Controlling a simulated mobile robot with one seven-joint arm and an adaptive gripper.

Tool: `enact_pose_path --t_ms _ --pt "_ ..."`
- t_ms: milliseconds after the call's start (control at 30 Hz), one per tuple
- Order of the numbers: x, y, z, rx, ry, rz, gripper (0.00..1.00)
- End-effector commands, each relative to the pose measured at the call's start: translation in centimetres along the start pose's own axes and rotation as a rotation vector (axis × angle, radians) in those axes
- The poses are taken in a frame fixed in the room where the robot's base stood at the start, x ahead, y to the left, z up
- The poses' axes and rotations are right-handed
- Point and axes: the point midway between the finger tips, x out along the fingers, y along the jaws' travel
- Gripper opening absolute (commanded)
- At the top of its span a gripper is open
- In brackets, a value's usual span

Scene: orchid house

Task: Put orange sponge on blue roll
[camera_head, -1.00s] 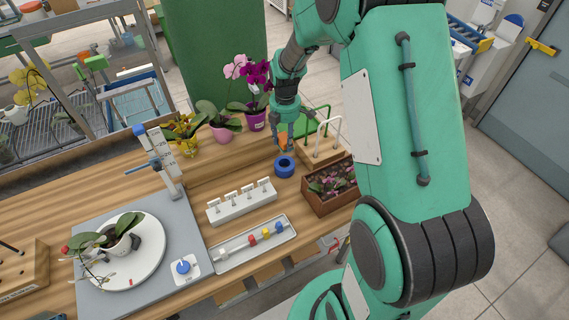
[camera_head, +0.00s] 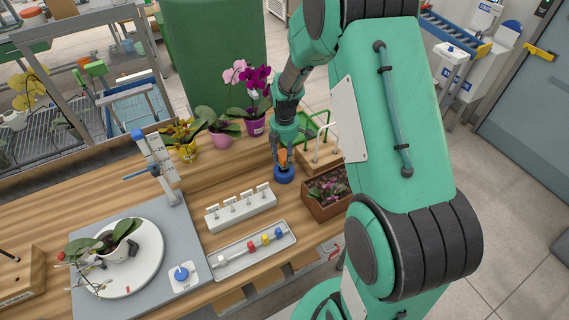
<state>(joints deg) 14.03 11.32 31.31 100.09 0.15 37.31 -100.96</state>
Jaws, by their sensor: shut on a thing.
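The blue roll (camera_head: 284,175) stands on the wooden table, left of the brown planter box. My gripper (camera_head: 282,163) points down directly over the roll and is shut on the orange sponge (camera_head: 283,156). Only a small orange patch of the sponge shows between the fingers. The fingertips overlap the roll's top in this view. I cannot tell whether the sponge touches the roll.
A brown planter box (camera_head: 326,203) and a wooden block with white hoops (camera_head: 318,158) stand close on the right. A white label rack (camera_head: 240,208) and a grey tray (camera_head: 222,270) lie to the front left. Potted orchids (camera_head: 254,126) stand behind.

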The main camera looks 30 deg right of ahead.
Motion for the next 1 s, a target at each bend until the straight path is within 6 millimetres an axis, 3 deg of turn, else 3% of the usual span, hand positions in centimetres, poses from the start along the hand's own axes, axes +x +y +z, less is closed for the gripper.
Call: enact_pose_path --t_ms 333,700,1000 --pt "0.2 0.0 0.0 0.0 0.0 -0.001 0.14" --pt "3.6 0.0 0.0 0.0 0.0 -0.001 0.14" --pt "3.7 0.0 0.0 0.0 0.0 0.0 0.14"
